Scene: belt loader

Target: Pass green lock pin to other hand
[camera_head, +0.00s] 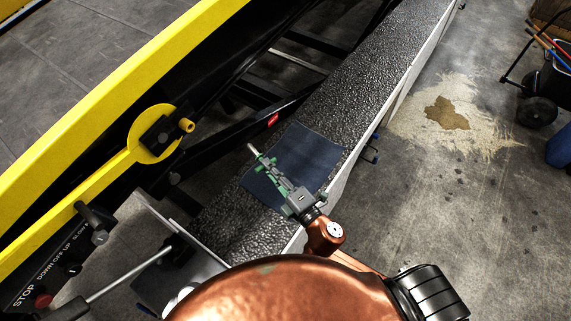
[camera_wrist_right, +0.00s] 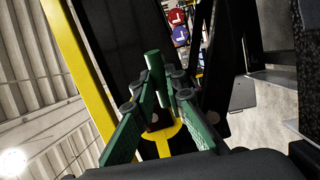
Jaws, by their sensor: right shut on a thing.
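In the right wrist view the pin (camera_wrist_right: 153,66) is a green cylinder standing up between the fingertips. My right gripper (camera_head: 266,165) reaches in from the lower right over the dark blue mat and is shut on the pin. My left gripper is not in view.
The dark blue mat (camera_head: 322,150) lies on the black textured belt (camera_head: 360,85). A yellow beam (camera_head: 95,95) and a yellow lever with a round hub (camera_head: 140,126) are at left. A control panel (camera_head: 55,270) is at lower left. Open concrete floor (camera_head: 430,190) lies right.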

